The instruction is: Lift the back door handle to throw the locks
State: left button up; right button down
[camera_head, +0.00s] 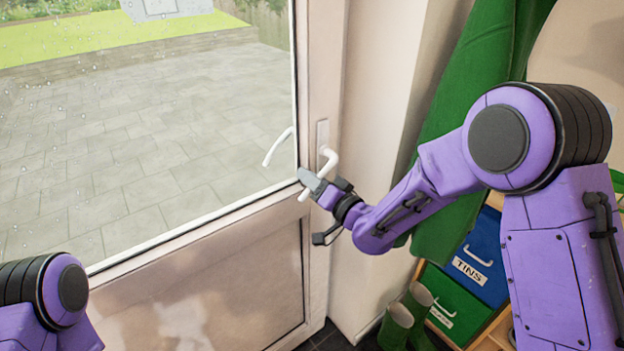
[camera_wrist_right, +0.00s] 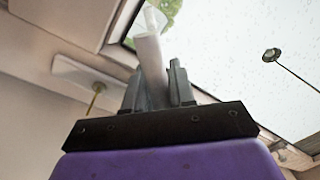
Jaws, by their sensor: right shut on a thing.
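The back door (camera_head: 230,270) is white, with a large glass pane above and a solid panel below. Its white handle (camera_head: 329,160) sits on a narrow plate (camera_head: 322,134) on the right stile, and its lever slopes down to the left. My right gripper (camera_head: 309,184) is at the lever and shut on it. In the right wrist view the white lever (camera_wrist_right: 150,55) stands between the two grey fingers (camera_wrist_right: 158,88). Another white handle (camera_head: 278,147) shows through the glass, on the outer side. Only my left arm shows, at the lower left; its gripper is out of frame.
A green coat (camera_head: 455,130) hangs right of the door, behind my right arm. Below it are green boots (camera_head: 396,325), a blue bin marked TINS (camera_head: 478,258) and a green bin (camera_head: 450,305). Paving (camera_head: 130,150) lies outside the glass.

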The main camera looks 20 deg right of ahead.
jog(key=shift+x, duration=0.75)
jog(key=c, duration=1)
grip_release()
jog(key=shift+d, duration=0.1)
jog(key=shift+c, duration=0.2)
jog(key=shift+s, duration=0.1)
jog(key=b+v, duration=0.3)
jog(key=v, duration=0.7)
jog(key=shift+d, duration=0.2)
jog(key=shift+s+f+n, duration=0.1)
jog(key=shift+n, duration=0.2)
